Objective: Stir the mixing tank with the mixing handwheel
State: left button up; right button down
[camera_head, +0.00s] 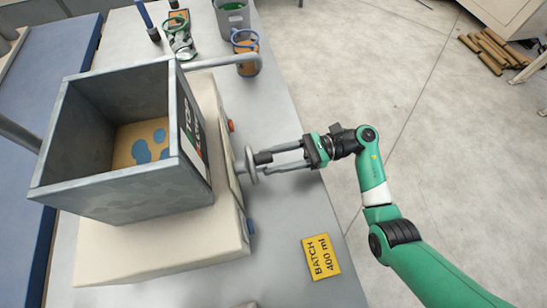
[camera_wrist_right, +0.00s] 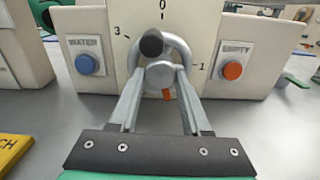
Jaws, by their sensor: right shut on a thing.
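The mixing tank (camera_head: 60,140) is a grey open box on a cream machine body; tan material with blue patches lies inside. The grey mixing handwheel (camera_head: 249,166) sits on the machine's right side, with a black knob (camera_head: 263,157). In the right wrist view the handwheel (camera_wrist_right: 160,76) is between my fingers, and its knob (camera_wrist_right: 152,43) is near the top, just left of the 0 mark. My right gripper (camera_head: 262,164) is shut on the handwheel; the exact contact is partly hidden. My left gripper is not in view.
A blue WATER button (camera_wrist_right: 87,64) and an orange EMPTY button (camera_wrist_right: 232,70) flank the handwheel. A yellow BATCH 400 ml sign (camera_head: 321,257) lies on the table. A grey pipe (camera_head: 222,62) and several containers stand behind. Open floor lies to the right.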

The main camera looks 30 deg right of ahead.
jog(key=m, duration=0.3)
jog(key=shift+r+m, duration=0.1)
jog(key=shift+m, duration=0.3)
jog(key=shift+m+p, duration=0.6)
jog(key=shift+m, duration=0.9)
jog(key=shift+c, duration=1.8)
grip_release()
jog(key=v, duration=1.1)
jog(key=shift+s+d, duration=0.15)
jog(key=shift+d, duration=0.15)
